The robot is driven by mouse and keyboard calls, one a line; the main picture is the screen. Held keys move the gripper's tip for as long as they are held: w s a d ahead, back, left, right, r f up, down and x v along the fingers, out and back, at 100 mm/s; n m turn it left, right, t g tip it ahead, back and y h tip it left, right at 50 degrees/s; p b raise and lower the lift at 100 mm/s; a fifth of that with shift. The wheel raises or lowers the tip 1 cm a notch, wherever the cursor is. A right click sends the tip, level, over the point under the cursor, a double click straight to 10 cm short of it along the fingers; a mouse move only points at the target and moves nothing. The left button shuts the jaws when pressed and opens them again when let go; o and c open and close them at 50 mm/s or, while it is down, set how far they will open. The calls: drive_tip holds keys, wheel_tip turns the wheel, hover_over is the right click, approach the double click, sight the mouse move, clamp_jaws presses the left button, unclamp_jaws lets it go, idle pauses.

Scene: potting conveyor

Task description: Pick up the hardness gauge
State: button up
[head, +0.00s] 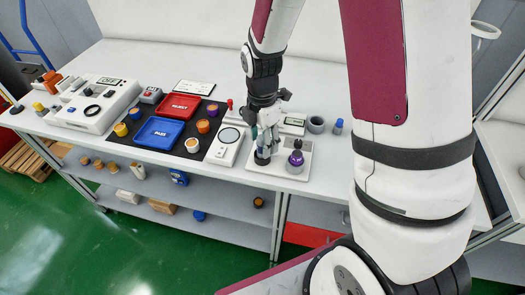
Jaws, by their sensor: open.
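My gripper (267,141) points down over a white tray (275,173) near the front edge of the bench. Its jaws are open, close above or around a small dark round object (262,157). A purple-topped object on a grey round base (296,159) stands on the same tray, just right of my gripper. I cannot tell from this view which of these two is the hardness gauge. The fingers partly hide the dark object, and contact is not clear.
A white device with a round dial (228,140) lies left of the tray. Red (180,106) and blue (159,132) trays with several small pots lie further left. A grey cup (316,124) and a blue-capped item (338,126) stand behind right. My arm blocks the right side.

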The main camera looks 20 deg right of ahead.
clamp_jaws()
drive_tip(key=shift+r, duration=0.15)
drive_tip(key=shift+r, duration=0.25)
drive_tip(key=r, duration=0.3)
drive_tip(key=shift+s+d, duration=0.1)
drive_tip(key=shift+s, duration=0.15)
drive_tip(key=s+d+r+p, duration=0.1)
drive_tip(key=s+p, duration=0.5)
drive_tip(key=s, duration=0.9)
drive_tip(key=shift+s+d+r, duration=0.15)
drive_tip(key=shift+d+r, duration=0.05)
drive_tip(key=shift+d, duration=0.45)
